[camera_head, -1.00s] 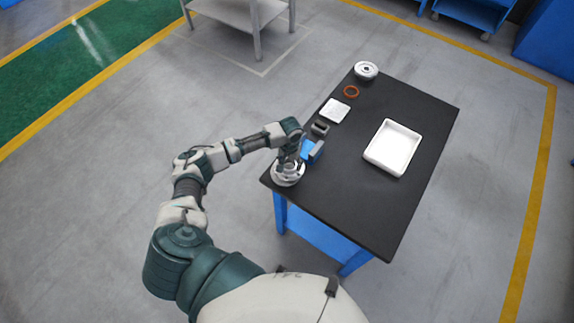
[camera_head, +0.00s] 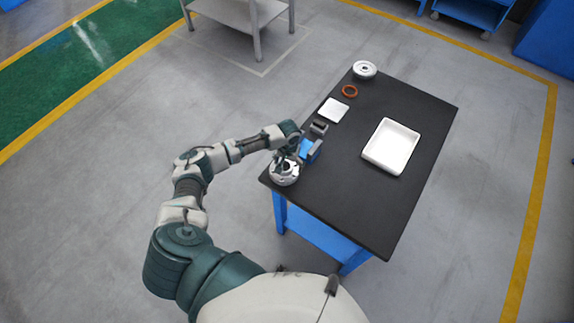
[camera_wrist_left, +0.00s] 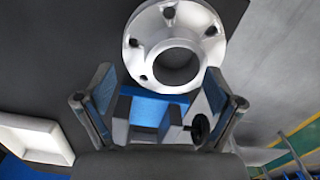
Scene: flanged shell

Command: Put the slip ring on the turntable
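An orange ring (camera_head: 349,91), which looks like the slip ring, lies flat towards the far left edge of the black table. A round white unit with a dark centre (camera_head: 364,69), possibly the turntable, stands behind it at the far corner. My left gripper (camera_head: 286,160) is low over a white flanged part (camera_head: 284,174) at the near left corner. In the left wrist view my left gripper (camera_wrist_left: 160,78) has its fingers apart. The flanged part (camera_wrist_left: 143,32), with bolt holes and a round central opening, is just beyond the fingertips. My right gripper is out of view.
A blue and grey block (camera_head: 310,151) stands close beside my left gripper. A dark grey part (camera_head: 319,128) and a small white square plate (camera_head: 333,111) lie farther along the left edge. A white tray (camera_head: 368,156) is at right. The table's near middle (camera_head: 345,205) is clear.

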